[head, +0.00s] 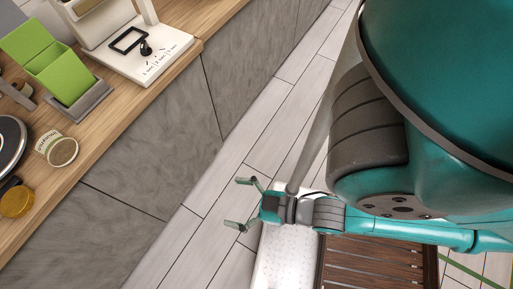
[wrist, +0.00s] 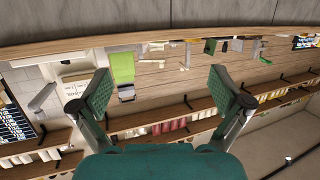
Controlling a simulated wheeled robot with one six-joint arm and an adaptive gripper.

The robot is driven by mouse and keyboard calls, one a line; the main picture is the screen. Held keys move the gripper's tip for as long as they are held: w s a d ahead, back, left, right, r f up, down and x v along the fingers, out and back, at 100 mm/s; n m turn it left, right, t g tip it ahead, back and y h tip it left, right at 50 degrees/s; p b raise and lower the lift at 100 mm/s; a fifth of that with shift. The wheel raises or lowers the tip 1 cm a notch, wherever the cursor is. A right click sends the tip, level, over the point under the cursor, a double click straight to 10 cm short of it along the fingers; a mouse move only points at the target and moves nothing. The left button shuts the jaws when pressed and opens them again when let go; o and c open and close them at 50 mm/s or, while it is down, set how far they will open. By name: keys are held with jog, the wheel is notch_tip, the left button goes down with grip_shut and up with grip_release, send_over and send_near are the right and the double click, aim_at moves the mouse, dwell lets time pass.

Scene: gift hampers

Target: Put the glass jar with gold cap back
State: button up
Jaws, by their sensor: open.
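A round gold cap (head: 17,202) shows on the wooden counter at the far left of the head view. It looks like the top of the jar, but I cannot make out the glass below it. My gripper (head: 236,203) is open and empty over the floor, to the right of the counter front and well apart from the cap. In the wrist view my gripper (wrist: 160,80) shows its two green-padded fingers spread wide with nothing between them. I cannot pick out the jar in the wrist view.
The counter (head: 112,113) holds an open green box (head: 62,72) on a grey stand, a tipped labelled cup (head: 57,149), a dark round plate (head: 8,145) and a white display stand (head: 150,57). A slatted brown bench (head: 372,262) lies below my arm. Pale floor separates gripper and counter.

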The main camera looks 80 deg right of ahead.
jog(key=v, duration=0.6)
jog(key=shift+r+g, duration=0.3)
jog(key=shift+r, duration=0.05)
